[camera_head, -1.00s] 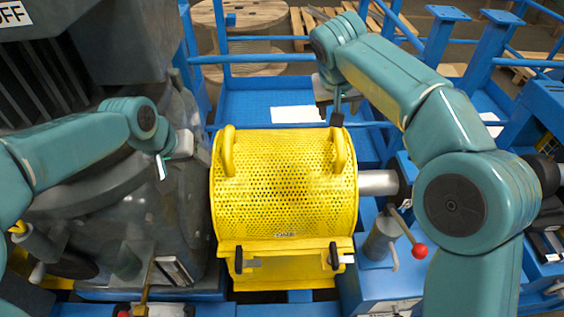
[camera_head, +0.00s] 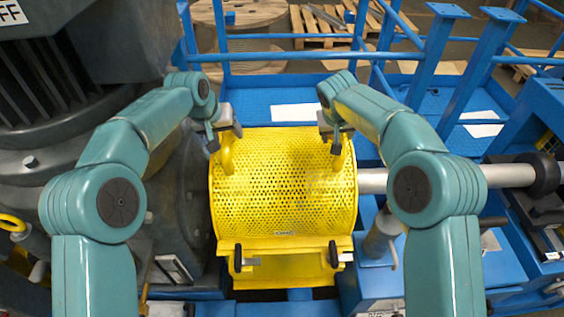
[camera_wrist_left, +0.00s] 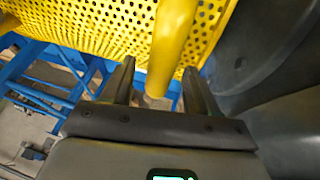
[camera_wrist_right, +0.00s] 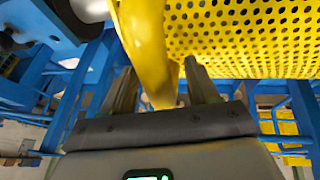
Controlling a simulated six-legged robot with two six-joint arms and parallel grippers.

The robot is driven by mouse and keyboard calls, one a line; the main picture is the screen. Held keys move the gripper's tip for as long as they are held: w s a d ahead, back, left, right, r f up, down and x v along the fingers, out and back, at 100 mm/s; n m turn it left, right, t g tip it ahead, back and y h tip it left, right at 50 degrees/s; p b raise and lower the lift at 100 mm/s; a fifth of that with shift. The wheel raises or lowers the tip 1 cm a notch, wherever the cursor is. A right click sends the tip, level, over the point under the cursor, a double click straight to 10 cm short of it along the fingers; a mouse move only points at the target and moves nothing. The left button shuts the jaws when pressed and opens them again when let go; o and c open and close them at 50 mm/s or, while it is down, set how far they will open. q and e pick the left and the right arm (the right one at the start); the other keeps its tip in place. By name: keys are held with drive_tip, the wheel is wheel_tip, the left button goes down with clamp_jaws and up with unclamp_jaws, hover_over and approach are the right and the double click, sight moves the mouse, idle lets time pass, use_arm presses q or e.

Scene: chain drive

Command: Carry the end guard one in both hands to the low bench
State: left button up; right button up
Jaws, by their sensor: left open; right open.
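The end guard one (camera_head: 285,190) is a yellow perforated drum-shaped cover with a yellow handle at each side, seated over the shaft in the middle of the head view. My left gripper (camera_head: 212,140) is open at its left handle (camera_head: 227,155). In the left wrist view the handle (camera_wrist_left: 172,45) stands between the open fingers (camera_wrist_left: 160,85). My right gripper (camera_head: 336,143) is open at the right handle (camera_head: 346,160). In the right wrist view that handle (camera_wrist_right: 148,50) passes between the fingers (camera_wrist_right: 160,88), close to both. I cannot make out the low bench.
A large grey motor housing (camera_head: 50,185) fills the left side. A bare shaft (camera_head: 372,180) runs out to the right of the guard. Blue railings and a blue platform (camera_head: 260,100) lie behind. Two black latches (camera_head: 333,254) show on the guard's front.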

use_arm(q)
drive_tip(key=shift+x, duration=0.8)
use_arm(e)
drive_tip(key=shift+x, duration=0.85)
use_arm(q)
drive_tip(key=shift+s+r, duration=0.15)
use_arm(e)
drive_tip(key=shift+s+r, duration=0.1)
drive_tip(key=shift+r, duration=0.1)
use_arm(q)
drive_tip(key=shift+w, duration=0.2)
drive_tip(key=c, duration=0.7)
use_arm(e)
drive_tip(key=shift+d+f, duration=0.1)
drive_tip(key=shift+f, duration=0.05)
drive_tip(key=c, duration=0.7)
use_arm(q)
clamp_jaws()
use_arm(e)
clamp_jaws()
use_arm(q)
drive_tip(key=shift+r, duration=0.2)
use_arm(e)
drive_tip(key=shift+w+r, duration=0.25)
drive_tip(key=shift+r, duration=0.05)
